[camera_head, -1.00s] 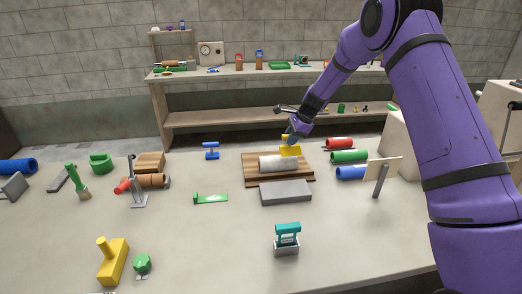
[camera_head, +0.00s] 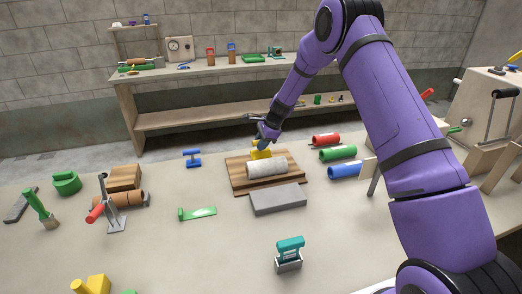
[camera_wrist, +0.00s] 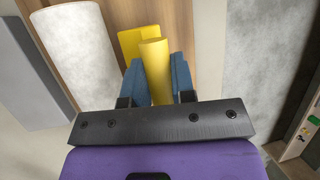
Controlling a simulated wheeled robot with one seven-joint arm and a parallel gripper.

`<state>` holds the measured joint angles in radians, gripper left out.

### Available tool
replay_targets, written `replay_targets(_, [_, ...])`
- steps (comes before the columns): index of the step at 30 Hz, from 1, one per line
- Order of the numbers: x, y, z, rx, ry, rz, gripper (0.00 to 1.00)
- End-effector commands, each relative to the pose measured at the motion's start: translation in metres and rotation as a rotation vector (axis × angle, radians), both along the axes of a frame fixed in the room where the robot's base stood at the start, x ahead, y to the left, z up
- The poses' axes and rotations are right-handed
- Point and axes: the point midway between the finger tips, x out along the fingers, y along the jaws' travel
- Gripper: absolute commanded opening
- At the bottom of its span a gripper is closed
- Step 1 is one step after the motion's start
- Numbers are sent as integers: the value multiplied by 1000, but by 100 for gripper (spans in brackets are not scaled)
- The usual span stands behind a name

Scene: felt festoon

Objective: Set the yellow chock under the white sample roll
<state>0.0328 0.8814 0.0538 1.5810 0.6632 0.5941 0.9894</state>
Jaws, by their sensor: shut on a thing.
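The white sample roll (camera_head: 267,169) lies on its side on a striped wooden board (camera_head: 238,184). It also shows at the left of the wrist view (camera_wrist: 75,45). The yellow chock (camera_head: 261,152) is at the far side of the roll, close behind its middle. My gripper (camera_head: 263,140) is shut on the chock's upright yellow grip (camera_wrist: 155,70), with a blue finger on each side. In the wrist view a strip of wood shows between roll and chock, so they look apart. Whether the chock touches the board I cannot tell.
A grey block (camera_head: 278,199) stands in front of the board. Red (camera_head: 326,139), green (camera_head: 338,153) and blue (camera_head: 345,171) rolls lie to its right. A teal-handled tool (camera_head: 289,254) stands nearer the front.

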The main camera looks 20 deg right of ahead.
Motion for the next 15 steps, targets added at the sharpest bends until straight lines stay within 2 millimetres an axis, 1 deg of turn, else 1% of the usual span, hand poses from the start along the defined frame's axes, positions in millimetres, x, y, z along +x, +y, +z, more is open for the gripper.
replay_targets(7, [0,0,-30,0,0,-1,0])
replay_targets(15, [0,0,-33,0,0,0,0])
